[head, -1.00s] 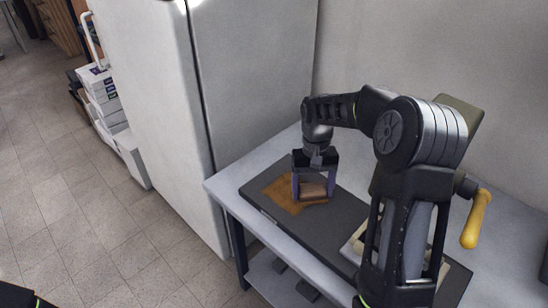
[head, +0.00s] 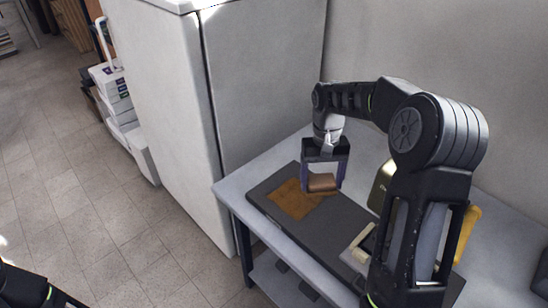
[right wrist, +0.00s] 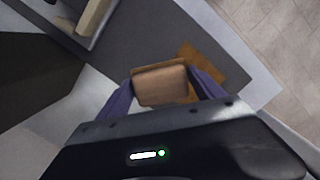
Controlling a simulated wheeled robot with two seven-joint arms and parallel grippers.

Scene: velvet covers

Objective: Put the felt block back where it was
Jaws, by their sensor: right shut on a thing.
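The felt block (head: 322,182) is a small brown block. My right gripper (head: 323,186) is shut on it and holds it over the right part of an orange-brown cloth (head: 292,201). The cloth lies on a dark mat (head: 318,226) on the grey table. In the right wrist view the block (right wrist: 161,86) sits between the two purple fingers, and part of the cloth (right wrist: 203,64) shows behind it. The block seems to be above the mat. My left arm (head: 30,290) shows only at the lower left corner; its gripper fingers are out of frame.
A pale tray-like thing (head: 358,246) lies on the mat, partly hidden by my right arm. A yellow object (head: 469,231) is behind the arm. A tall white cabinet (head: 175,110) stands left of the table (head: 229,188). White boxes (head: 117,95) stand by the cabinet.

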